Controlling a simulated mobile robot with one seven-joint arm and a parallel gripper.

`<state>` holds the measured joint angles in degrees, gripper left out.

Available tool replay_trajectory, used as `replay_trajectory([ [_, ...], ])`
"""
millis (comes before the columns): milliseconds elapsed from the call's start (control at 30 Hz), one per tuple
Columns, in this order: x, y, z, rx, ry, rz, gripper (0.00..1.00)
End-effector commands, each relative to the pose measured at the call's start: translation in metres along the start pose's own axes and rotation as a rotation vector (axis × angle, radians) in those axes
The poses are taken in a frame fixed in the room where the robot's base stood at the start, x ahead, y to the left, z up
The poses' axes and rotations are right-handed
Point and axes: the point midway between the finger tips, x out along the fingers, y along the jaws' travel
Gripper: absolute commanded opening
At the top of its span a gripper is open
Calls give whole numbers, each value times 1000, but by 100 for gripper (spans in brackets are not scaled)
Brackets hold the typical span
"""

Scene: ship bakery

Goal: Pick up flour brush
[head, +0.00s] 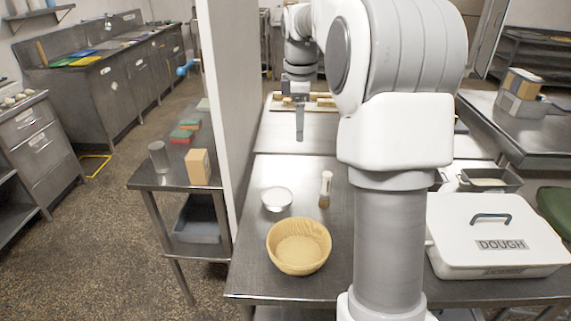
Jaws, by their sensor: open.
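My gripper (300,132) hangs pointing down over the far part of the steel worktable. It is seen from the side, so its fingers overlap, and it is open with nothing seen in it. Light wooden pieces (322,100) lie at the far end of the table, partly behind the gripper. One of them may be the flour brush, but they are too small and covered to tell. A small upright item (325,188), pale above and tan below, stands nearer, apart from the gripper; I cannot tell if it is a jar or a brush.
A woven basket (299,247) and a white bowl (276,199) stand at the worktable's (262,280) near left. A white dough box (495,235) sits at the right, with dark tins (488,181) behind it. A pale upright panel (222,100) borders the left side.

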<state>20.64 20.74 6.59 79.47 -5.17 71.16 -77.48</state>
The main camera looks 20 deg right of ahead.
Motion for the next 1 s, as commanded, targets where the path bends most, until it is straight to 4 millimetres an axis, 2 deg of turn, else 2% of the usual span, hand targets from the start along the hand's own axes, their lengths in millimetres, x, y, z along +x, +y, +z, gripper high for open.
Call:
replay_trajectory([
  [33,11,15,7,-41,-1,-18,66],
  [200,51,52,32,-204,6,-74,66],
  [433,101,84,67,-383,32,-130,66],
  [600,121,92,82,-454,48,-149,66],
  [767,137,92,86,-474,53,-156,66],
  [1000,186,83,85,-474,53,-159,66],
])
